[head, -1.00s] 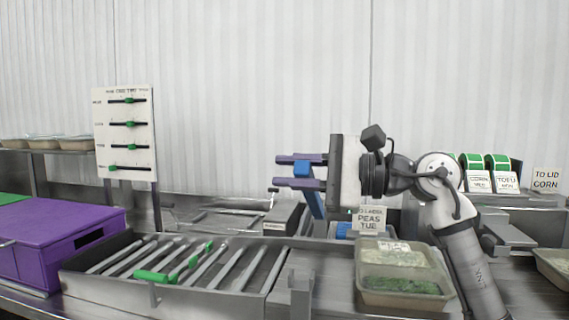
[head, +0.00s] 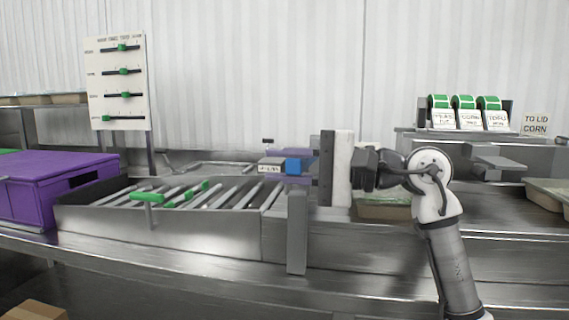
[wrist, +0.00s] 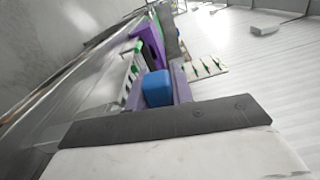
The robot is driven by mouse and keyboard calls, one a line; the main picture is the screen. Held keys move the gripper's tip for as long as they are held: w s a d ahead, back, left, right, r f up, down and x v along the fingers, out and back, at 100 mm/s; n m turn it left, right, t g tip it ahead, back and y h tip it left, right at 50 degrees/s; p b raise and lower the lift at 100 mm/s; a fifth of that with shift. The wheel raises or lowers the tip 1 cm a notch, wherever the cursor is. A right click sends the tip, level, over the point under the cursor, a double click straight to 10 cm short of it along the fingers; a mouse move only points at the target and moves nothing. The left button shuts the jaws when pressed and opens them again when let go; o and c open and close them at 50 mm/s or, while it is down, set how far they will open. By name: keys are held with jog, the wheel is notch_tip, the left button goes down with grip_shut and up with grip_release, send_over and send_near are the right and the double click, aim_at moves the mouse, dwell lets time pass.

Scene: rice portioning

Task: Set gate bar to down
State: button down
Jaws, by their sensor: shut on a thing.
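The blue end of the gate bar (head: 293,166) is between the purple fingers of my gripper (head: 299,167), at about the height of the roller conveyor's right end. My gripper is shut on it. In the wrist view the blue end (wrist: 157,88) fills the space between the two fingers (wrist: 158,92). The rest of the bar is hidden behind the gripper and the grey post, so I cannot tell its full angle.
A grey post (head: 297,232) stands just below the gripper at the counter's front. The roller conveyor (head: 160,235) with green pieces lies to the left, beside a purple box (head: 45,190). A slider board (head: 118,80) stands behind. A food tray (head: 385,211) is partly hidden behind my arm.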

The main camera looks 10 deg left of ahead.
dwell(0.3)
jog(key=c, duration=1.2)
grip_release()
jog(key=shift+d, duration=0.1)
jog(key=d, duration=1.3)
jog(key=shift+d, duration=0.35)
